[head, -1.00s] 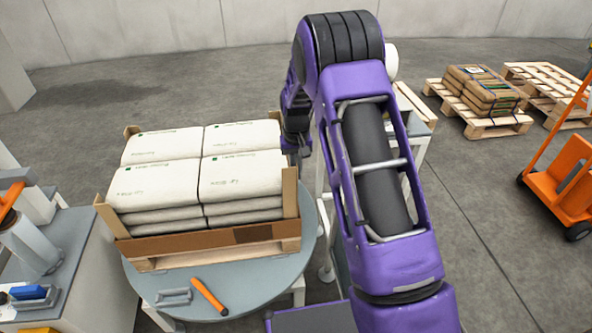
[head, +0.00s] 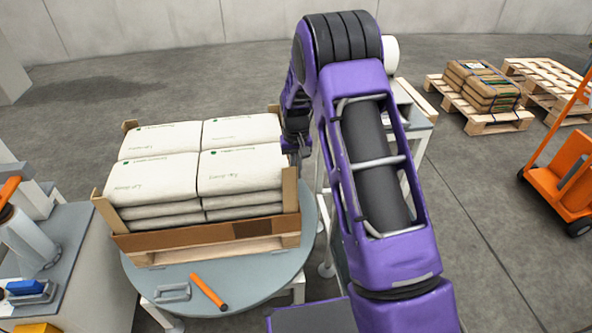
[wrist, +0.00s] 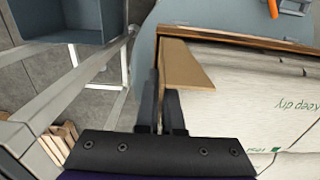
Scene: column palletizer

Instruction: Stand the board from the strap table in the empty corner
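A brown angled corner board (head: 290,200) stands upright at the front right corner of the load of white bags (head: 240,170). Its top shows in the wrist view (wrist: 187,68), with one flange running toward my fingers. My gripper (wrist: 160,105) has its two dark fingers close together, one on each side of that flange, and looks shut on it. In the head view my gripper (head: 300,148) is beside the load's right side, partly hidden by my arm. Similar boards stand at the front left corner (head: 110,213) and back left corner (head: 130,126). The board's foot is unclear.
A pale table (head: 415,115) with a tan strip is behind my arm. Brown sacks (head: 482,85) and an orange truck (head: 565,170) are right.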

